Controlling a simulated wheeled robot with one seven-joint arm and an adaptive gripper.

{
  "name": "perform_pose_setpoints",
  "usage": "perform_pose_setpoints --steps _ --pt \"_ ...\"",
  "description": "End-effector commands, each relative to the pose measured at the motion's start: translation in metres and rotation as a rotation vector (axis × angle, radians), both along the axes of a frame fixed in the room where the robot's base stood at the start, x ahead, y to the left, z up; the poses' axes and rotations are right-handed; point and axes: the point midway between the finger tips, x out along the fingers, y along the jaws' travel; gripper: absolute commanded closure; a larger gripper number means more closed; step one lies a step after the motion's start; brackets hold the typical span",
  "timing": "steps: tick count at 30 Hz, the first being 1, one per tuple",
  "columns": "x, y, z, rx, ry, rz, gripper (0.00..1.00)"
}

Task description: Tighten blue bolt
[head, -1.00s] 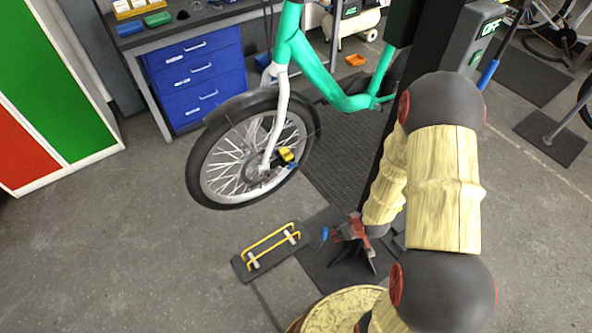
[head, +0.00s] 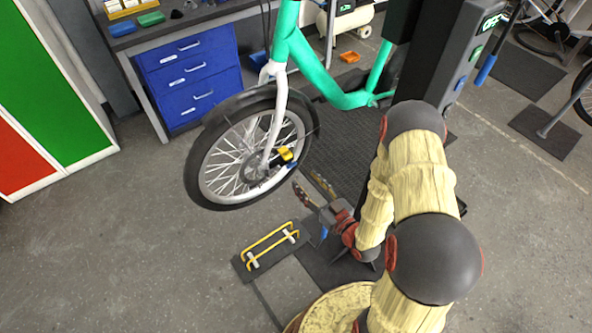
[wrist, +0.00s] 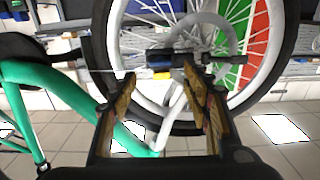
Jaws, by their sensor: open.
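The blue bolt (head: 289,166) is a small blue piece at the front wheel's hub, just below a yellow part (head: 286,154). The wheel (head: 206,181) has a black tyre and white fork. My gripper (head: 308,184) is open and empty, just right of and below the hub, apart from the bolt in the head view. In the wrist view its two worn, yellowish fingers (wrist: 158,80) point at the hub, with a dark axle piece (wrist: 160,59) just beyond the tips.
A black stand with yellow rails (head: 268,247) lies on the floor below the wheel. The green bike frame (head: 338,97) rises above my gripper. A blue drawer cabinet (head: 190,77) stands behind. Grey floor at the left is clear.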

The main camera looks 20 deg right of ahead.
Motion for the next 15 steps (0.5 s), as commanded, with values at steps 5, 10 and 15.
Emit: perform_pose_setpoints --steps 5,10,15 --pt "0.027 0.01 -0.001 -0.003 -0.002 0.004 0.52" --pt "0.049 0.017 -0.001 -0.001 0.001 0.003 0.52" --pt "0.061 0.02 0.0 -0.001 0.001 0.001 0.52"
